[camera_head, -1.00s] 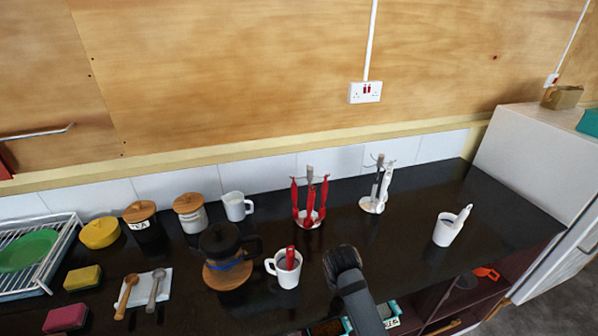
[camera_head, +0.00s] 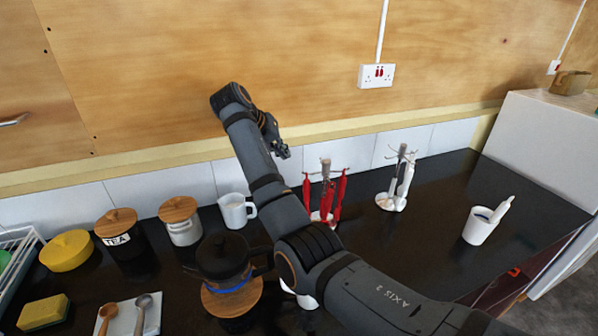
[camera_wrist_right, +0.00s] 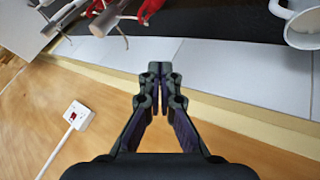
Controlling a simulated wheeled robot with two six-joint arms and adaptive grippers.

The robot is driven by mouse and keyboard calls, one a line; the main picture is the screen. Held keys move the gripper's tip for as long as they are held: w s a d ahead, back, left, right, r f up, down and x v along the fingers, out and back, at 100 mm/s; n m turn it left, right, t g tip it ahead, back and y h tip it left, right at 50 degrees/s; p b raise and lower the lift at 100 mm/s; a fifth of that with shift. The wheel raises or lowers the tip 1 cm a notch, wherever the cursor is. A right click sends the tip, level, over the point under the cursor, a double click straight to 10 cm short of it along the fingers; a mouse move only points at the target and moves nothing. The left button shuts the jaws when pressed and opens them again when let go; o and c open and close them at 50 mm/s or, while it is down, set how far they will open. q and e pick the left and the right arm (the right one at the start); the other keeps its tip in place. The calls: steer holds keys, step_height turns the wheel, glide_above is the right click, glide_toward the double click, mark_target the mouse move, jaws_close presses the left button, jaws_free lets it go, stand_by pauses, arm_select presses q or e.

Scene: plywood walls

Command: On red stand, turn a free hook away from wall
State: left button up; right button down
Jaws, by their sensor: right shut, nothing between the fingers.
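The red stand (camera_head: 325,168) is a grey post with thin wire hooks and several red utensils hanging around it, on a pale round base. In the right wrist view its red utensils (camera_wrist_right: 106,17) and its post with hooks (camera_wrist_right: 99,28) show at the top left. My right gripper (camera_head: 284,152) is shut and empty, near the wall and to the left of the stand's top, apart from it. Its shut fingertips (camera_wrist_right: 161,70) show over the white tiles in the wrist view. Which hooks are free is hard to tell. My left gripper is out of view.
A second stand with white utensils (camera_head: 405,185) is to the right. A white mug (camera_head: 236,211), jars (camera_head: 180,220) and a dark coffee pot (camera_head: 222,255) stand to the left. A white cup (camera_head: 480,228) stands far right. The tiled wall is close behind.

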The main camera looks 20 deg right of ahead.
mark_target(326, 168)
arm_select(q)
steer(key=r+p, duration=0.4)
steer(key=p, duration=0.1)
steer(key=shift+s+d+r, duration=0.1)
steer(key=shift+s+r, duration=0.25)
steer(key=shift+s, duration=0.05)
arm_select(e)
steer(key=w+d+f, duration=0.1)
steer(key=d+f, duration=0.5)
steer(key=d, duration=0.4)
steer(key=shift+d, duration=0.1)
